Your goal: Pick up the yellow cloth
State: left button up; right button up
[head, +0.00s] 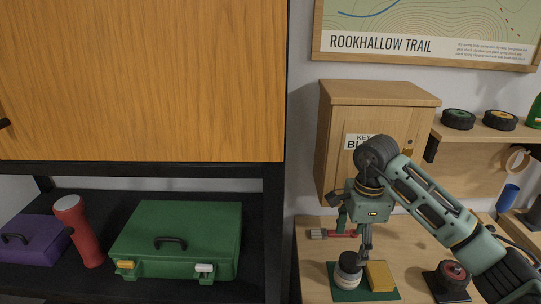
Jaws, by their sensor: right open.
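A yellow folded piece (380,276), which looks like the yellow cloth, lies on a small green mat (345,295) on the wooden bench at the lower right. A dark-topped, pale jar (348,281) stands on the mat just left of it. My right gripper (366,252) points down above the mat, over the gap between the jar and the cloth. It is open, and I see nothing held in it. I cannot tell how high its fingertips are above the cloth. My left gripper is not in view.
A wooden key cabinet (340,141) hangs behind my right arm. A red-handled brush (333,233) lies behind the mat. A dark block with a red part (454,272) stands to its right. A shelf of wheels (458,119) is at right.

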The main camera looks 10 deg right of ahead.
aim_at(380, 279)
jog(key=k, duration=1)
